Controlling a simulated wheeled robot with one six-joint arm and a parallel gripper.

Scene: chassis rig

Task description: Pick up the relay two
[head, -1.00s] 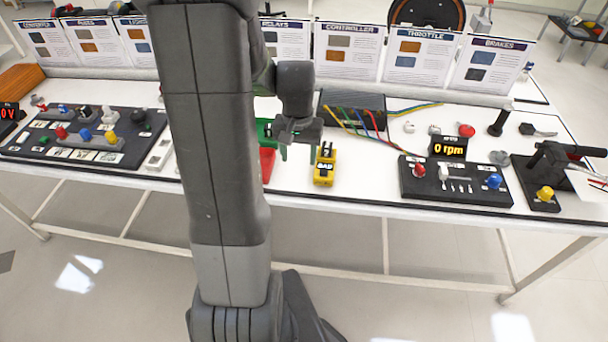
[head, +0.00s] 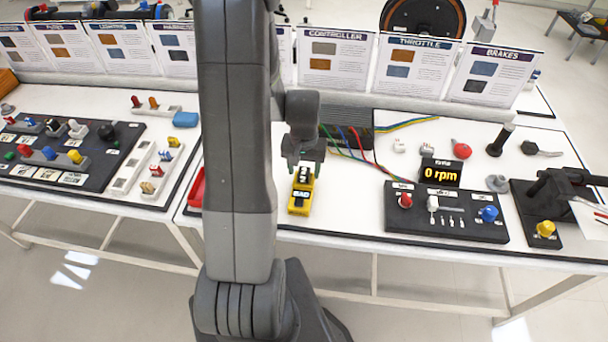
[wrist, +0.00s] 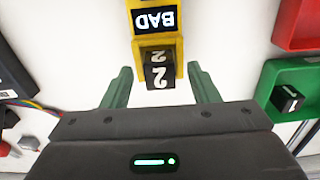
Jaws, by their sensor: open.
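Relay two (wrist: 159,74) is a small black block with a white "2" on top and on its side. It sits in one end of a yellow holder marked BAD (wrist: 131,20). In the head view the relay (head: 303,173) stands at the far end of the yellow holder (head: 299,203). My gripper (wrist: 161,76) is open, with its green fingers on either side of the relay in the wrist view and gaps on both sides. In the head view my gripper (head: 306,161) hangs just above and behind the relay. Its height above it is hard to tell.
A green bin (wrist: 270,78) holds a black block marked 1 (wrist: 287,100), with a red bin (wrist: 285,22) beside it. In the head view, coloured wires (head: 365,150) and a controller panel (head: 440,222) lie to the right.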

